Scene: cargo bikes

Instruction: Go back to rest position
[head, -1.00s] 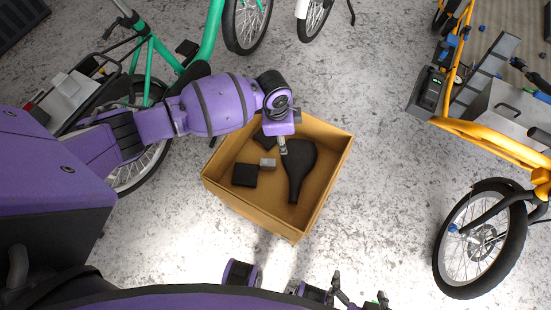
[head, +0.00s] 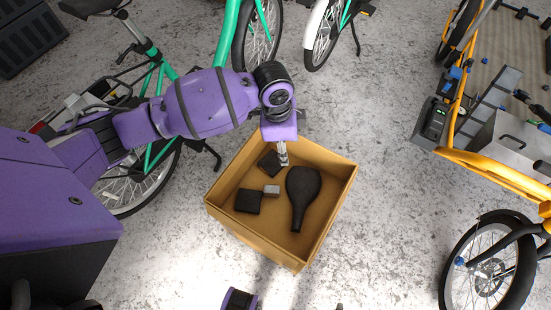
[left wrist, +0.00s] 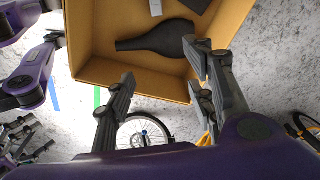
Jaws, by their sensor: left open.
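My left gripper (head: 282,158) hangs over the far edge of an open cardboard box (head: 338,200), jaws open. In the left wrist view its two fingers (left wrist: 160,75) are spread with nothing between them. A black bike saddle (head: 301,195) lies in the box, nose toward the near side; it also shows beyond the fingers in the left wrist view (left wrist: 160,40). At the lower left of that view, dark finger-like parts (left wrist: 22,140) look like my right gripper; whether they are open is unclear.
The box also holds two black blocks (head: 248,201) and a small grey block (head: 272,190). Green bikes (head: 232,30) stand at the back and left, partly behind my left arm. A yellow cargo bike (head: 490,165) stands at the right. Speckled floor (head: 395,230) between is clear.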

